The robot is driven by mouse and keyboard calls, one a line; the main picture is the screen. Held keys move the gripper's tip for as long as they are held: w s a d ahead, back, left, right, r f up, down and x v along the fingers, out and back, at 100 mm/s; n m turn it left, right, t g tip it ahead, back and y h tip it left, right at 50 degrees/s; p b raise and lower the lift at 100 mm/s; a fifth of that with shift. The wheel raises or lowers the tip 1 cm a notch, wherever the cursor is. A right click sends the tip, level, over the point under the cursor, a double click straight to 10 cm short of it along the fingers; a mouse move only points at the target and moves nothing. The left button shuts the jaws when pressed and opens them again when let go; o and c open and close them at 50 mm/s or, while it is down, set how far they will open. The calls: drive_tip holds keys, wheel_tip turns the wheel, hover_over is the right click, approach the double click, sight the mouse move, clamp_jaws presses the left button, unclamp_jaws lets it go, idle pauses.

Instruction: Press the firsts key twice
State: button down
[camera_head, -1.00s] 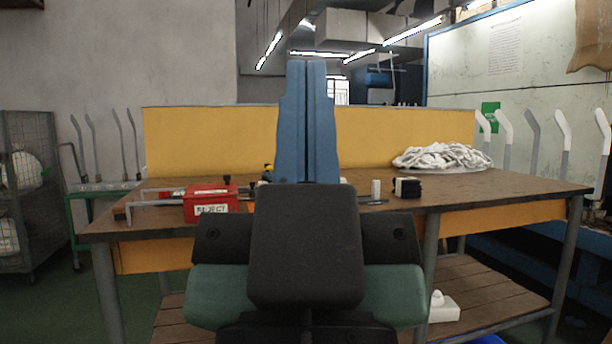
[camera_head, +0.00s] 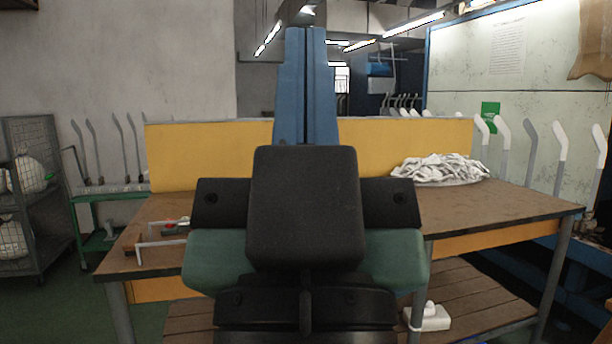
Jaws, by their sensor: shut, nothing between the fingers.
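My gripper (camera_head: 306,36) shows as two blue fingers pressed together with a thin seam between them, pointing away over the workbench. It is shut and empty. My dark wrist and green arm parts fill the middle of the view and hide the centre of the bench top. I cannot make out the firsts key; anything behind the arm is hidden. A small grey piece with a red spot (camera_head: 172,227) shows at the arm's left edge, too small to identify. No contact between the fingers and anything on the bench is visible.
The brown workbench (camera_head: 500,205) has a yellow back panel (camera_head: 200,160). A white cloth pile (camera_head: 440,168) lies at its back right. A bent grey metal bar (camera_head: 140,250) stands at the front left. The right part of the top is clear. A white object (camera_head: 430,318) sits on the lower shelf.

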wheel_tip(320, 180, up, 30)
drive_tip(key=p, duration=2.8)
drive_tip(key=shift+r, duration=0.25)
drive_tip(key=shift+w, duration=0.1)
